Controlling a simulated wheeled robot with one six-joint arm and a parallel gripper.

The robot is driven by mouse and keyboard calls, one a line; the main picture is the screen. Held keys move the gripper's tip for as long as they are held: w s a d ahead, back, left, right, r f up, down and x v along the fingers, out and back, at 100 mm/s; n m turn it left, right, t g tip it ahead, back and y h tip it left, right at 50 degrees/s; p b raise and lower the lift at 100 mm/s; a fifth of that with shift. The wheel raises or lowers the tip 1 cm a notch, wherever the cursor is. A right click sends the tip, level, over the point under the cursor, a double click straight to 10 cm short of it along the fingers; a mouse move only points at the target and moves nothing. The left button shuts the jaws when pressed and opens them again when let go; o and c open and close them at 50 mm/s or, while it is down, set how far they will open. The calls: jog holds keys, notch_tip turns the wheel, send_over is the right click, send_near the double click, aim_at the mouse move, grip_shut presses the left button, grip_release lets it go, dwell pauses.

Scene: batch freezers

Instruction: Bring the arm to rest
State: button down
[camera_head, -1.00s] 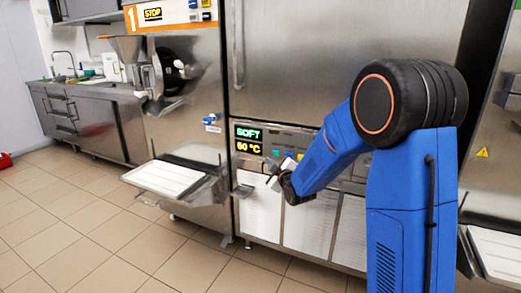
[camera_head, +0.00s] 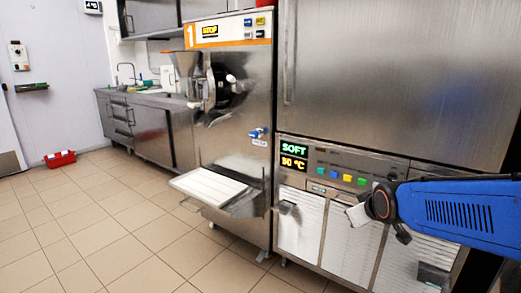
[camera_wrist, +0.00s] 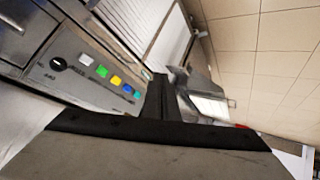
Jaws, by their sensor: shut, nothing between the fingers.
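My gripper (camera_wrist: 159,92) shows in the wrist view as dark fingers shut together, with nothing between them. In the head view my blue arm (camera_head: 462,210) reaches in from the right edge, roughly level. Its dark wrist end is in front of the lower cabinet with the SOFT display (camera_head: 293,149). The fingertips are hard to make out there, and I cannot tell whether they touch the cabinet front. The button panel (camera_wrist: 95,73) also shows tilted in the wrist view.
Batch freezer 1 (camera_head: 233,138) stands left of the cabinet, with a white-topped shelf (camera_head: 208,187) jutting forward. A sink counter (camera_head: 150,100) is further back. A red box (camera_head: 60,159) lies by the wall. The tiled floor (camera_head: 100,225) at front left is clear.

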jog(key=s+f+m+g, duration=0.1)
jog(key=s+m+g, duration=0.1)
jog(key=s, duration=1.1)
jog(key=s+d+f+m+g, duration=0.1)
jog(key=s+f+m+g, duration=0.1)
jog(key=s, duration=1.2)
jog(key=shift+f+m+g, duration=0.3)
jog(key=shift+g, duration=0.3)
